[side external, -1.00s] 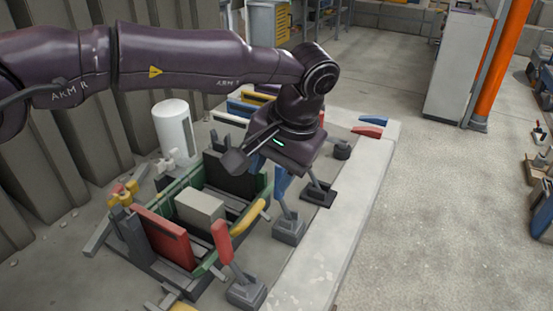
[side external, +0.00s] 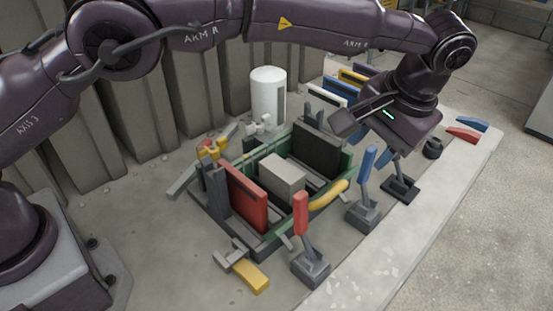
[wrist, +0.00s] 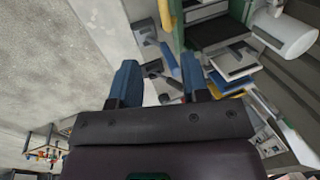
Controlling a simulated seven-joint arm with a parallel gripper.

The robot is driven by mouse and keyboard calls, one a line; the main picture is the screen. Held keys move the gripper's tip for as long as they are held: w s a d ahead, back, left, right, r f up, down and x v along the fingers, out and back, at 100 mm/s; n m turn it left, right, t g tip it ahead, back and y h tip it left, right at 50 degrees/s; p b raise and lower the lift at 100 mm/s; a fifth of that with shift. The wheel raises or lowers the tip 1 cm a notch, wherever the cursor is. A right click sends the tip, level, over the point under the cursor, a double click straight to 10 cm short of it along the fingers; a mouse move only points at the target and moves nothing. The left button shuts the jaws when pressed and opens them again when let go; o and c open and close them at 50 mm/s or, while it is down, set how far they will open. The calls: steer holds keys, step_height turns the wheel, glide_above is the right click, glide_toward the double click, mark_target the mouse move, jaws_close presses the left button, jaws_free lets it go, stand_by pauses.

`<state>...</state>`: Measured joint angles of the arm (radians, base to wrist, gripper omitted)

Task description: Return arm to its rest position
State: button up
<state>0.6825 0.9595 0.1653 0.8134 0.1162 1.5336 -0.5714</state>
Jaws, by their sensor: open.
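My gripper (wrist: 160,76) is open and empty, with its two blue fingers apart in the wrist view. In the side view my gripper's dark housing (side external: 405,122) hangs above the right end of the mould, over the row of clamp levers. Its fingertips are hard to make out there. The mould (side external: 352,163) has green side walls, a red panel (side external: 247,197), a grey block (side external: 283,178) and a dark end panel (side external: 317,148). A blue-handled clamp (side external: 367,164) stands just left of and below my gripper. No rest position is marked in view.
A red-handled clamp (side external: 301,213) stands at the front of the mould. A white cylinder (side external: 268,97) stands behind it, near the ribbed wall (side external: 190,100). Several coloured panels (side external: 352,77) stand at the back. The pale bench edge (side external: 400,255) in front is mostly clear.

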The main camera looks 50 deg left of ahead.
steer(key=s+a+r+t+h, duration=0.1)
steer(key=s+a+r, duration=0.4)
steer(key=s+a, duration=0.8)
steer(key=s+a+r+t+h, duration=0.2)
steer(key=s+a+r+t, duration=0.2)
steer(key=s+a, duration=0.9)
steer(key=shift+a+r+t, duration=0.3)
steer(key=shift+a+r, duration=0.35)
steer(key=shift+r, duration=0.15)
steer(key=shift+s, duration=0.1)
